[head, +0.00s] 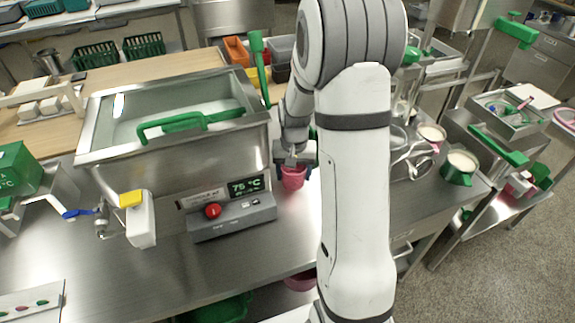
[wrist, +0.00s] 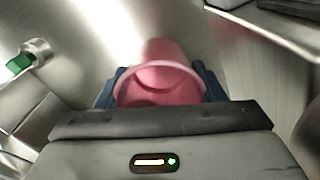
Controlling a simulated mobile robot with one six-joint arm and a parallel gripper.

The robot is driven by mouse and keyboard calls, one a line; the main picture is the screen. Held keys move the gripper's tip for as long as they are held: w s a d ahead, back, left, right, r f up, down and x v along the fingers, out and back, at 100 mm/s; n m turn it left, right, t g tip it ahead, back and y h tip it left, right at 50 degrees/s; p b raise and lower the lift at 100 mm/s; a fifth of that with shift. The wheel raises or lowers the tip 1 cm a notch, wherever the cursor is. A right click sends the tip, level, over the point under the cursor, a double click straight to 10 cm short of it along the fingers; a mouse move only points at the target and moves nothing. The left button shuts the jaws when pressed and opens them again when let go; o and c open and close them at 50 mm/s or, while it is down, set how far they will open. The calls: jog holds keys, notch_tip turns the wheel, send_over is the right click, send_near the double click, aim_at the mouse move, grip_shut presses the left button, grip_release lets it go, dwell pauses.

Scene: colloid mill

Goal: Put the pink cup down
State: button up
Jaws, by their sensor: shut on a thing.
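The pink cup (head: 292,177) is at the right side of the steel tank with the glass lid, in the middle of the head view. My gripper (head: 296,163) is shut on it from above. In the wrist view the pink cup (wrist: 160,75) sits between the two dark fingers of my gripper (wrist: 160,90), with its rim toward the camera. The steel worktop (head: 285,235) lies below. I cannot tell whether the cup touches it. My arm hides the area to the right of the cup.
The steel tank (head: 185,155) with a green lid handle stands left of the cup. A grey control box (head: 232,216) with a red knob and a 75 °C display is in front. Green and pink vessels holding white contents, such as the green one (head: 458,168), stand right of my arm.

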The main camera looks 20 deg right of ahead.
aim_at(287, 169)
jog(key=w, duration=0.5)
jog(key=shift+w+p, duration=0.1)
jog(key=shift+p, duration=0.3)
jog(key=shift+f, duration=1.95)
jog(key=o, duration=1)
jog(key=shift+r, duration=0.1)
